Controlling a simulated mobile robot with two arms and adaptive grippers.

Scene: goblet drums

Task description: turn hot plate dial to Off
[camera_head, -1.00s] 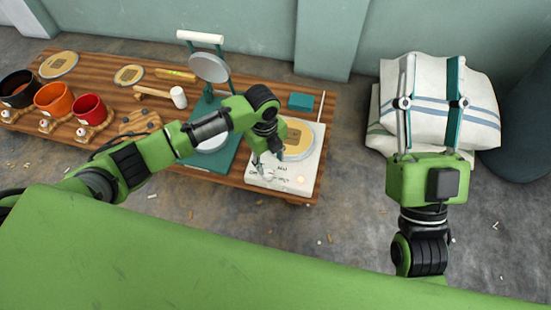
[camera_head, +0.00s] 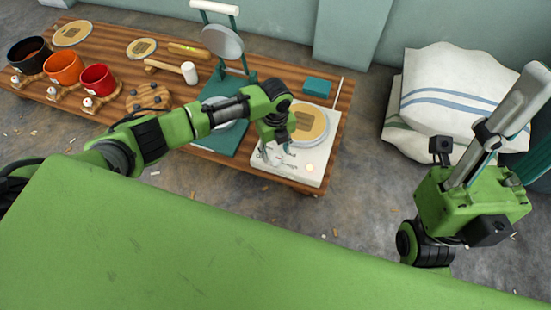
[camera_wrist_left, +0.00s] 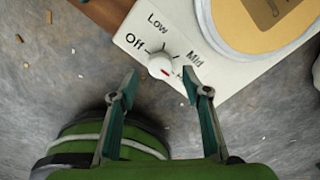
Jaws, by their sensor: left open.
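The white hot plate (camera_head: 312,177) stands at the right end of the wooden table, with a round tan disc (camera_head: 316,122) on top. Low and Mid labels also show; another label is mostly hidden by a finger. My left gripper (camera_wrist_left: 158,74) is open, with its fingertips on either side of the dial; contact cannot be told. It also shows over the plate's front left corner in the head view (camera_head: 273,152). My right gripper (camera_head: 526,95) is raised at the right, seen side-on.
A green press (camera_head: 237,67) stands just left of the hot plate. A teal block (camera_head: 317,87) lies behind it. Several pots, including a red one (camera_head: 97,78), stand at the table's left end. White sacks (camera_head: 435,75) lie on the floor at right.

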